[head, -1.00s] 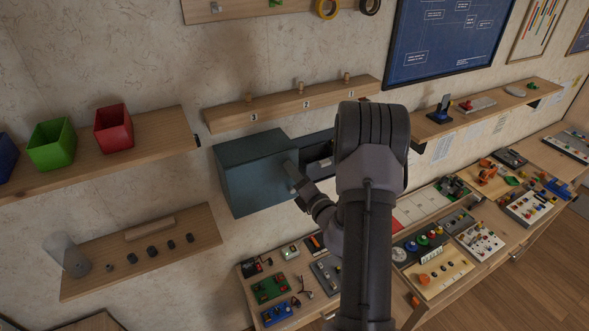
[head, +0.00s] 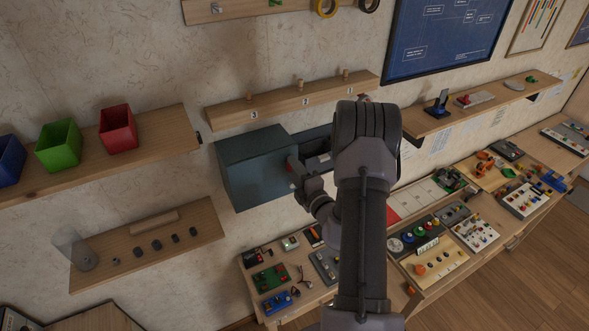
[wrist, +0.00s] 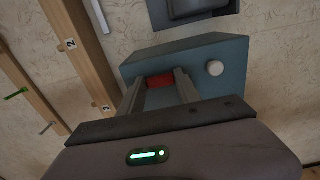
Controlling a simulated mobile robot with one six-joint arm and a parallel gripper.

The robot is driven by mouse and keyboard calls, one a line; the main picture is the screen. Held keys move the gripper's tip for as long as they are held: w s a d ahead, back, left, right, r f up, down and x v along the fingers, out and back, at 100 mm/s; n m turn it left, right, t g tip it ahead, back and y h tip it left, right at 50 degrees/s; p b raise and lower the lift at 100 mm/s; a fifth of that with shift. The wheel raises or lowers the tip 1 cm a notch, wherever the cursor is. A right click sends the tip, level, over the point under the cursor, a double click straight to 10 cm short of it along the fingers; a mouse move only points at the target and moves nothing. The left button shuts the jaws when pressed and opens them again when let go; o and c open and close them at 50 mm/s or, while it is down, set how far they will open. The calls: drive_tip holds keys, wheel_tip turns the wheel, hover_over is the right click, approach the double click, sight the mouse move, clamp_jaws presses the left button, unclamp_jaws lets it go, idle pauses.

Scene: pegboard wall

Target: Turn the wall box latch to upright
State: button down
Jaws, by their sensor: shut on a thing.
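The blue-grey wall box (head: 245,168) is fixed to the wall below the numbered shelf; it also shows in the wrist view (wrist: 215,50). Its red latch (wrist: 160,81) sits on the box face, between my two fingers. My gripper (wrist: 162,86) is shut on the latch, with a finger on either side of it. In the head view a small bit of red shows at my gripper (head: 299,164), against the right part of the box. The fingers hide the latch's ends, so I cannot tell its exact angle. A pale round knob (wrist: 215,68) is beside the right finger in the wrist view.
The shelf numbered 1 to 3 (head: 290,100) runs just above the box. A dark open box (wrist: 190,8) adjoins it. The bench (head: 420,295) below carries several boards and parts. Bare wall lies left of the box.

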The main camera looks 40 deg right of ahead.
idle(0.3)
drive_tip(key=c, duration=0.8)
unclamp_jaws()
drive_tip(key=shift+c, duration=0.2)
drive_tip(key=b+v, duration=0.2)
drive_tip(key=v, duration=1.5)
drive_tip(key=shift+s, duration=0.2)
